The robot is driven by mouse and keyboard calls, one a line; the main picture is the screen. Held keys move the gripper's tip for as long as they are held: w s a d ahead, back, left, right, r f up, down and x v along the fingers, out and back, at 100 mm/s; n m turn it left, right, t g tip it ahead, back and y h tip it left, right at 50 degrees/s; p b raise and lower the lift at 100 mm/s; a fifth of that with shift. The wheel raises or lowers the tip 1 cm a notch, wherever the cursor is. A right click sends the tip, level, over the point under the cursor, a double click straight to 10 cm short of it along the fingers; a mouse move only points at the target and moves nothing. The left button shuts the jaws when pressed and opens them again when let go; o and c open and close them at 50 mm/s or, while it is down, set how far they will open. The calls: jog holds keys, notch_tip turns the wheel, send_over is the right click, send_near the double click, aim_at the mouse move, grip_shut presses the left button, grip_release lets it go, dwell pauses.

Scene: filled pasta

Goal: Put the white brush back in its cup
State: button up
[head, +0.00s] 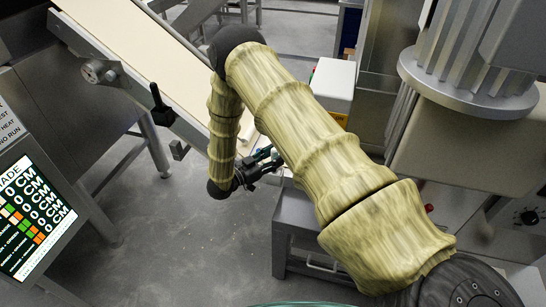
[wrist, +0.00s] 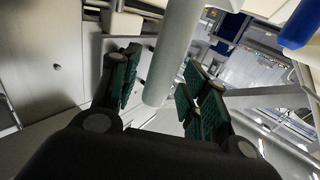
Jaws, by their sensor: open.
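My gripper (head: 266,164) is low beside the belt's near end in the head view, partly behind my arm. In the wrist view my gripper (wrist: 163,85) is open, with its green-padded fingers apart. A pale grey, smooth cylinder (wrist: 172,55) shows between the fingers, its lower end visible; I cannot tell whether it is the white brush or whether the fingers touch it. I cannot make out a brush or its cup for certain in the head view, where my arm covers much of the middle.
A conveyor with a cream belt (head: 130,35) runs along the upper left. A lit display (head: 30,215) stands at the left. A grey machine (head: 470,130) fills the right. A white box (head: 333,82) sits behind my arm. The grey floor (head: 190,245) is open at lower centre.

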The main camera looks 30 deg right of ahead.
jog(key=shift+r, duration=0.25)
jog(key=s+a+b, duration=0.1)
jog(key=a+b, duration=0.2)
jog(key=a, duration=0.9)
jog(key=s+a+f+n+t+y, duration=0.1)
jog(key=s+f+n+t+y, duration=0.3)
jog(key=f, duration=0.5)
jog(key=s+f+n+t+y, duration=0.2)
jog(key=s+f+n+y, duration=0.4)
jog(key=f+y, duration=0.15)
jog(key=s+a+f+n+g+y, duration=0.1)
jog(key=s+a+n+g+y, duration=0.1)
jog(key=s, duration=0.7)
jog(key=s+a+f+n+g+y, duration=0.2)
jog(key=s+g, duration=0.1)
jog(key=s, duration=0.7)
jog(key=s+a+f+n+g+y, duration=0.1)
jog(key=s+a+n+g+y, duration=0.1)
jog(key=s, duration=0.7)
jog(key=shift+s+a+f+g+y, duration=0.2)
jog(key=shift+a+g+y, duration=0.1)
jog(key=shift+g+y, duration=0.1)
